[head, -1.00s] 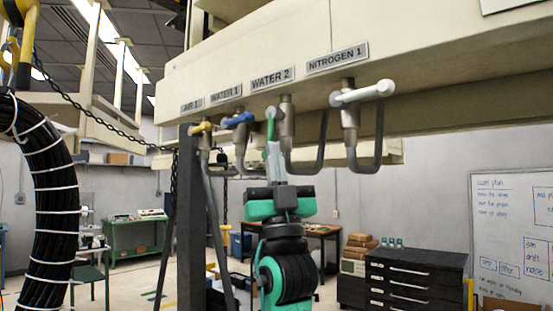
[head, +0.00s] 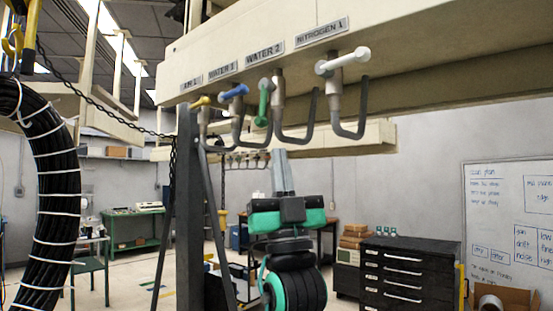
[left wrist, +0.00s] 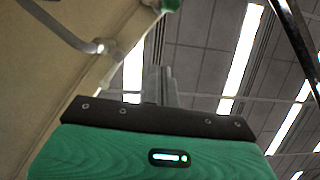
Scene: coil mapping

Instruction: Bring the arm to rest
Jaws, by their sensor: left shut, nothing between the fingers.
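My left gripper (head: 282,158) points up in the middle of the head view, its grey fingers together and empty. Its fingertips are below the row of valves and look apart from them. The left wrist view shows its fingers (left wrist: 158,82) closed above the green and black gripper body. The valve with the green handle (head: 263,103), under the WATER 2 label (head: 264,54), is nearest above the gripper; the handle hangs roughly upright. A bit of green (left wrist: 170,5) shows at the top of the left wrist view. My right gripper is not in view.
Yellow (head: 201,101), blue (head: 235,90) and white (head: 343,61) valve handles line the beige beam (head: 420,60), with bent hoses below. A dark post (head: 187,210) and bundled black cable (head: 54,190) stand left. A black drawer cabinet (head: 408,275) is behind right.

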